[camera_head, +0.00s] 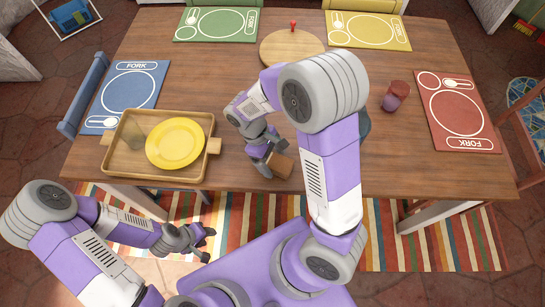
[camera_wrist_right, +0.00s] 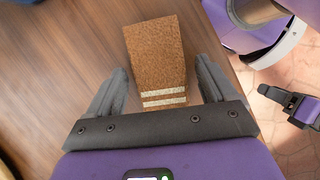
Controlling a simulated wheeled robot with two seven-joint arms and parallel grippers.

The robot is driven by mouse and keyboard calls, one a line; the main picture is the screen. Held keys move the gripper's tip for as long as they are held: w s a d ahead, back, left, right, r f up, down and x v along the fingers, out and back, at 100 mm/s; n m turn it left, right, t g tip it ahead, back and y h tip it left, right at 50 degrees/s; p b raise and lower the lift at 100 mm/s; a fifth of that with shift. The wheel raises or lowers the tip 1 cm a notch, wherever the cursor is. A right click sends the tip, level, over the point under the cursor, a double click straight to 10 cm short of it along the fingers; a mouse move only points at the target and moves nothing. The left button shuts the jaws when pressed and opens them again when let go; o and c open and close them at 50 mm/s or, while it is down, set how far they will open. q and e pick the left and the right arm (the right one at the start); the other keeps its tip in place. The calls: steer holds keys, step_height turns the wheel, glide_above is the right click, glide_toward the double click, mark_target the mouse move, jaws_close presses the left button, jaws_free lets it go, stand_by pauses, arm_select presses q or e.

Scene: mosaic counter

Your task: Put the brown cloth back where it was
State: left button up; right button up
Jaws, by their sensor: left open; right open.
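The brown cloth (camera_head: 282,166) is a folded block near the table's front edge, right of the wooden tray. In the right wrist view the brown cloth (camera_wrist_right: 155,55) shows two pale stripes at its near end. My right gripper (camera_head: 268,162) is at the cloth, with its open fingers on either side of it in the wrist view. Gaps show beside the cloth; I cannot tell whether either finger touches it. My left gripper (camera_head: 208,243) is open and empty, in front of the table above the striped rug.
The wooden tray (camera_head: 112,163) holds a yellow plate (camera_head: 176,142) and a clear glass (camera_head: 133,136). Placemats in blue (camera_head: 128,90), green (camera_head: 215,24), yellow (camera_head: 367,30) and red (camera_head: 455,112) lie around the wooden table (camera_head: 390,150). A round board (camera_head: 292,48) and a purplish cup (camera_head: 394,97) stand farther back.

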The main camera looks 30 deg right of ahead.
steer(key=shift+r, duration=0.1)
steer(key=p+v, duration=0.5)
steer(key=v, duration=0.7)
steer(key=shift+r, duration=0.15)
steer(key=shift+s, duration=0.1)
